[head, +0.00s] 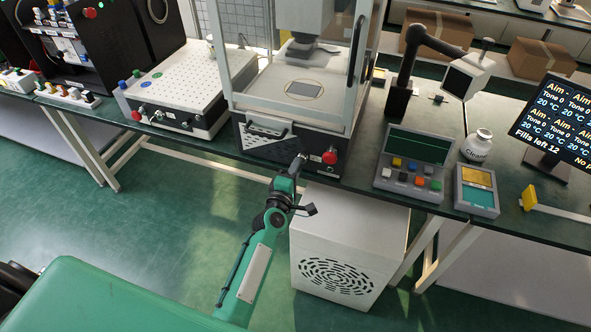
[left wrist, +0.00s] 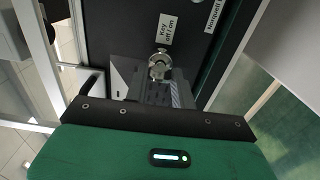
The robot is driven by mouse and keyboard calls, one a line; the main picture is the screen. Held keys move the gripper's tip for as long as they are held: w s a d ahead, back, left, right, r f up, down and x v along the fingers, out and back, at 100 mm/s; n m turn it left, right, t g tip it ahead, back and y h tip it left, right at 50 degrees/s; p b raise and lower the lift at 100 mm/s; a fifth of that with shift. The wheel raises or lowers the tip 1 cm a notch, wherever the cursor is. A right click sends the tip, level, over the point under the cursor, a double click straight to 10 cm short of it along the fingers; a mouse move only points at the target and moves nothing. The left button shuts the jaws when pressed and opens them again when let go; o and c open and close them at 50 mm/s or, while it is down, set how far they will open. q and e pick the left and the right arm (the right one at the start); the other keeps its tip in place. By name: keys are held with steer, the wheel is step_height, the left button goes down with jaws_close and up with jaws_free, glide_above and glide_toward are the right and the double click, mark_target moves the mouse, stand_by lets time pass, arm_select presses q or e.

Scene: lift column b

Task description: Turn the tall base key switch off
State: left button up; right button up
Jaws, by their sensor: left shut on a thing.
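The key switch (left wrist: 159,64) is a round silver lock on a dark panel in the left wrist view, beside a white label (left wrist: 166,31) reading "Key" and "off / on". In the head view this panel is the dark base front (head: 262,139) under the tall clear-walled enclosure. My left gripper (head: 301,160) reaches up to the panel's right part, left of a red button. In the left wrist view its grey fingers (left wrist: 158,88) meet at the switch and are shut on the key. The key is mostly hidden, so its turn angle cannot be told. My right gripper is not in view.
A red push button (head: 329,157) sits close right of my left gripper. A black bar handle (head: 267,130) is on its left. A white vented cabinet (head: 345,245) stands below the bench. A grey button box (head: 412,165) is to the right. Open green floor lies at left.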

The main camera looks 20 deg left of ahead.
arm_select(q)
steer(key=o, duration=0.8)
steer(key=shift+c, duration=0.2)
steer(key=shift+o, duration=1.1)
steer(key=s+b, duration=0.1)
steer(key=s, duration=1.2)
steer(key=shift+s+a+b, duration=0.25)
steer(key=shift+s+b, duration=0.05)
steer(key=shift+s, duration=0.1)
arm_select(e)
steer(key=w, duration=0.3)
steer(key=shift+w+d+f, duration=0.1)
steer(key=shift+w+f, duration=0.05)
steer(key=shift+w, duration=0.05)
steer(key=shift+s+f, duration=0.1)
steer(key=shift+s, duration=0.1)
